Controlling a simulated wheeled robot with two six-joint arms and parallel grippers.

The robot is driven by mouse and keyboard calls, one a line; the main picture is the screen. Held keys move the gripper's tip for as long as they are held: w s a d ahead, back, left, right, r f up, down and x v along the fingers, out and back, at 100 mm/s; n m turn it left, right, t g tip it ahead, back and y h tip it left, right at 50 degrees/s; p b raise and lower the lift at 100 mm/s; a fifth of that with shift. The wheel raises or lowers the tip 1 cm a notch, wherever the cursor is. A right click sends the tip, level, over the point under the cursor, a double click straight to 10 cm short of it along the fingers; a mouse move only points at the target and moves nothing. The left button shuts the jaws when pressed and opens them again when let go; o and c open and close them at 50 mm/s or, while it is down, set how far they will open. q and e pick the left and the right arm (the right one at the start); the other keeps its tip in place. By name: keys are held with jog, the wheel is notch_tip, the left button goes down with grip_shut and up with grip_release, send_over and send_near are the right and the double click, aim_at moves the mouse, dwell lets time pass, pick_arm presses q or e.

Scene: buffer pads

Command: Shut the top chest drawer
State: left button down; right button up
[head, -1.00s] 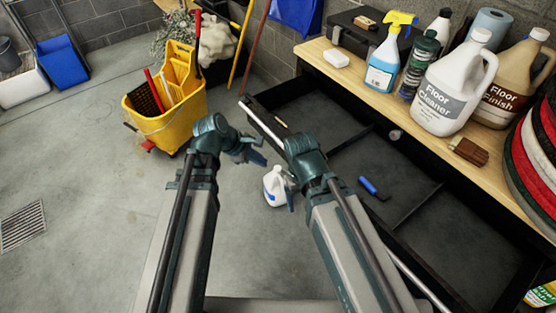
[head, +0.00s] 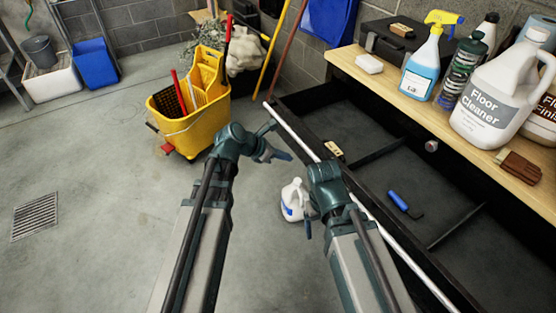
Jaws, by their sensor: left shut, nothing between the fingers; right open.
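The top chest drawer (head: 372,118) is pulled open below the wooden worktop, in the right half of the head view. It is black, with dividers and a pale front rail (head: 402,250). A blue-handled tool (head: 402,203) and a small wooden-looking item (head: 334,151) lie in it. My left gripper (head: 284,156) is shut and empty, on the floor side of the rail near the drawer's far end. My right gripper (head: 308,230) is open and empty, pointing down outside the rail. My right arm hides part of the rail. I cannot tell whether either touches the drawer.
A white jug (head: 294,200) stands on the floor behind my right gripper. A yellow mop bucket (head: 190,115) stands at the upper left. The worktop (head: 405,92) carries several bottles and a brush (head: 520,167).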

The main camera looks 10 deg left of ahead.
pick_arm(q)
jog(key=shift+w+d+f+b, duration=0.2)
jog(key=shift+w+d+f, duration=0.2)
jog(key=shift+w+d, duration=0.4)
jog(key=shift+w+d+f+b, duration=0.25)
jog(key=shift+w+d+f, duration=0.25)
jog(key=shift+d, duration=0.45)
jog(key=shift+w+d+f+b, duration=0.2)
jog(key=shift+w+d+f, duration=0.1)
jog(key=shift+w+d, duration=0.55)
pick_arm(e)
jog(key=shift+f, duration=1.2)
pick_arm(q)
jog(key=shift+d, duration=0.1)
